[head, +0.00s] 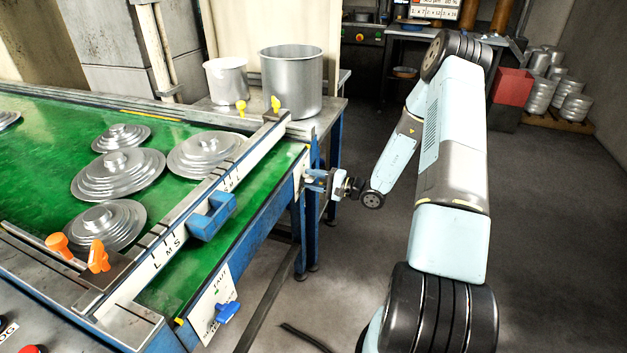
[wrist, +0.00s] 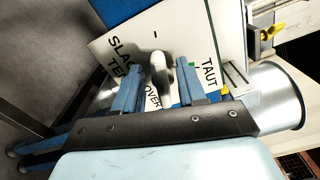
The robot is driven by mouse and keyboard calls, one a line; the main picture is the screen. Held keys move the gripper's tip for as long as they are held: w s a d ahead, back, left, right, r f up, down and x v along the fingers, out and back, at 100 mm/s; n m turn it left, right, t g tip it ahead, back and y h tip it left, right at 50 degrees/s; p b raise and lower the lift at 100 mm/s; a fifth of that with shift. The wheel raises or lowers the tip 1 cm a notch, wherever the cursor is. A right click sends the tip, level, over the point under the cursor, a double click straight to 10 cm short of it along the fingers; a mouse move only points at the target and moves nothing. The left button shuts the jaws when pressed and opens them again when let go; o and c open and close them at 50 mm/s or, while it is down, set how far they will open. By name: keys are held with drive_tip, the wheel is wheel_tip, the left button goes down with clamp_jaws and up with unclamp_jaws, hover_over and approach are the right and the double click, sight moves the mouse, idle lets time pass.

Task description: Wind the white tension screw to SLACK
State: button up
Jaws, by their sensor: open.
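The white tension screw (wrist: 163,80) shows in the wrist view as a pale, long-handled shape in front of a white label plate (wrist: 118,42). The plate reads SLACK on the left and TAUT on the right, with a small green mark near TAUT; my fingers cover part of the lower lettering. My gripper (wrist: 160,64) is open, with one blue finger on each side of the screw and gaps visible. In the head view my gripper (head: 316,182) is at the far right corner of the conveyor. The screw is hidden there.
The green conveyor (head: 260,215) carries several stacked metal lids (head: 118,175). A blue screw (head: 228,312) sits on another label plate at the near end. Orange knobs (head: 98,256) and a blue block (head: 212,216) are on the rails. Metal pots (head: 291,80) stand behind.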

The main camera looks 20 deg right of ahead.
drive_tip(key=shift+c, duration=0.2)
clamp_jaws()
drive_tip(key=shift+a+m, duration=0.1)
drive_tip(key=shift+m, duration=0.5)
drive_tip(key=shift+o, duration=0.2)
unclamp_jaws()
drive_tip(key=v, duration=1.3)
drive_tip(key=shift+s+d, duration=0.2)
drive_tip(key=shift+d, duration=0.15)
